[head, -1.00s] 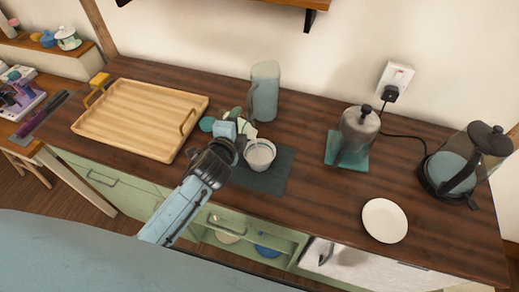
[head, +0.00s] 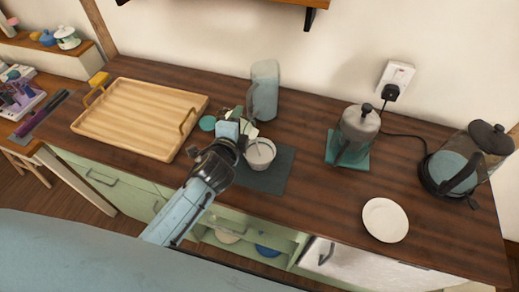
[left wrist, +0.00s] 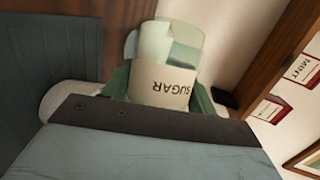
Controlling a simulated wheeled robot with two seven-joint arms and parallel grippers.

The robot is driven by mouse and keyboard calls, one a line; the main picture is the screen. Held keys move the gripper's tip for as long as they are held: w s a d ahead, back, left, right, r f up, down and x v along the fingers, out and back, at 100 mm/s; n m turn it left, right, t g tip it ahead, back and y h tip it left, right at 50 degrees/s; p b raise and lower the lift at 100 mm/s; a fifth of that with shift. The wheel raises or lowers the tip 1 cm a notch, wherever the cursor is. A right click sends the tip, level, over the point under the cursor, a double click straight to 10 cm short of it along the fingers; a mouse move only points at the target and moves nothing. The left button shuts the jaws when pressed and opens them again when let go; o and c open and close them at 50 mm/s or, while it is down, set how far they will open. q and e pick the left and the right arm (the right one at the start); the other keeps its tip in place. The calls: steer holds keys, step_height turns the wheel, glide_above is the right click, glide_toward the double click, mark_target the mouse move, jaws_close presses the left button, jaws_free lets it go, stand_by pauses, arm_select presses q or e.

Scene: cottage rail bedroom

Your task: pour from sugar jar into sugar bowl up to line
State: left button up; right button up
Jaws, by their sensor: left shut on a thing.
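My left gripper (head: 238,130) is shut on the sugar jar (head: 250,132), held just left of and above the sugar bowl and largely hidden by the gripper. The view is rolled against the counter, so the jar looks tilted. The white sugar bowl (head: 260,154) stands upright on a dark mat (head: 272,180). Its fill line and any falling sugar cannot be made out. My right gripper is not in view.
A wooden tray (head: 135,118) lies left and a teal round lid (head: 207,123) nearer the jar. A tall grey-blue jug (head: 265,88) stands close behind. A French press (head: 357,130), white plate (head: 385,220) and kettle (head: 465,165) are right. Counter between mat and plate is clear.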

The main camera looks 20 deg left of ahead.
arm_select(q)
steer(key=shift+d+f+m+y+b, duration=0.2)
steer(key=shift+f+m+y+b, duration=0.1)
steer(key=shift+m+b, duration=0.45)
stand_by(0.8)
steer(key=shift+a+r+n+p, duration=0.2)
steer(key=shift+r+n+p, duration=0.5)
steer(key=shift+p, duration=0.35)
steer(key=shift+a+f+n+h, duration=0.2)
steer(key=shift+n+h, duration=0.2)
steer(key=shift+n, duration=0.05)
steer(key=shift+w+a+f+n+g+h+b, duration=0.15)
steer(key=shift+f+b, duration=0.1)
steer(key=shift+f, duration=0.2)
steer(key=shift+a+f+n+g+h+b, duration=0.1)
steer(key=shift+a+f+b, duration=0.1)
steer(key=shift+f, duration=0.2)
steer(key=shift+w+a+f+n+g+h+b, duration=0.15)
steer(key=shift+f+b, duration=0.1)
steer(key=shift+f, duration=0.2)
steer(key=r+n+h+p, duration=0.1)
steer(key=p, duration=0.3)
steer(key=shift+s+r+g, duration=0.1)
steer(key=shift+r+g, duration=0.05)
steer(key=shift+g, duration=0.15)
steer(key=shift+d+f+n+h+p, duration=0.1)
steer(key=shift+f+n+h+p, duration=0.15)
steer(key=shift+n+p, duration=0.5)
